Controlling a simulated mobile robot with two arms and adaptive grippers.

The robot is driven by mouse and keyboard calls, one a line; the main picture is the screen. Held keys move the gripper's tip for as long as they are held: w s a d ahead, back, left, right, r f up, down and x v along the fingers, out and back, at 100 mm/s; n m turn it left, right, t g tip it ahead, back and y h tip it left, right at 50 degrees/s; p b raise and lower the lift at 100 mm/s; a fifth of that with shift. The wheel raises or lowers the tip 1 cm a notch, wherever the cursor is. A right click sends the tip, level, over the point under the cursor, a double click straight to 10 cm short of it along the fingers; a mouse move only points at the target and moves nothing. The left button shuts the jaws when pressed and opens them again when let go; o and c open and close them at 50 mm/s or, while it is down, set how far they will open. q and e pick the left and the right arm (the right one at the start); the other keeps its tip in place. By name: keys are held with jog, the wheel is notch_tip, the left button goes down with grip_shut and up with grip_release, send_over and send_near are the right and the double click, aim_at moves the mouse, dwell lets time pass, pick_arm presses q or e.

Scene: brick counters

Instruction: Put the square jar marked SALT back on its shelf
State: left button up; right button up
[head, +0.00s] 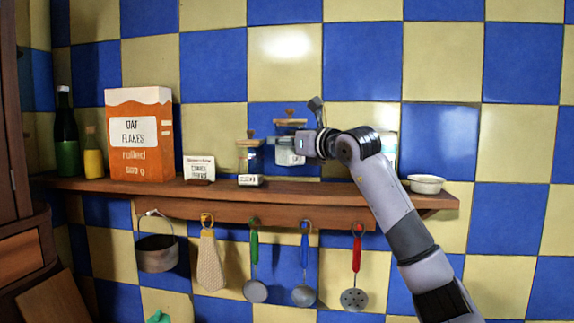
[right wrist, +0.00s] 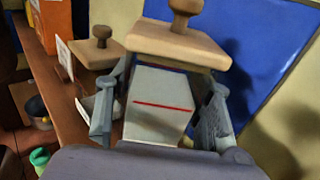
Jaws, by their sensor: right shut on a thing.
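My right gripper (head: 303,147) is shut on a square glass jar (head: 290,157) with a wooden lid and knob. The jar is roughly upright in front of the tiled wall, and its bottom appears a little above the wooden shelf (head: 330,203). In the right wrist view the jar's pale side with a red line (right wrist: 158,104) shows between the two fingers, under the lid (right wrist: 178,45). I cannot read its label. A similar square jar (head: 250,162) with a wooden lid stands on the shelf just left of it. My left gripper is out of view.
Left on the shelf are a small card (head: 199,168), an orange oat flakes box (head: 139,135), a yellow bottle (head: 93,158) and a dark green bottle (head: 66,140). A white bowl (head: 426,184) sits at the right end. A pale container (head: 390,150) is mostly hidden by my arm. Utensils hang below.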

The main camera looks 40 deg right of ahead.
aim_at(288, 160)
jog(key=shift+s+f, duration=0.25)
jog(key=shift+f, duration=0.3)
notch_tip(288, 160, down, 3)
jog(key=shift+r, duration=0.1)
jog(key=shift+f, duration=0.45)
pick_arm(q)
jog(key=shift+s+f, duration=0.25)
pick_arm(e)
jog(key=o, duration=1)
jog(key=shift+f+b, duration=0.1)
jog(key=shift+b, duration=0.25)
jog(key=o, duration=0.5)
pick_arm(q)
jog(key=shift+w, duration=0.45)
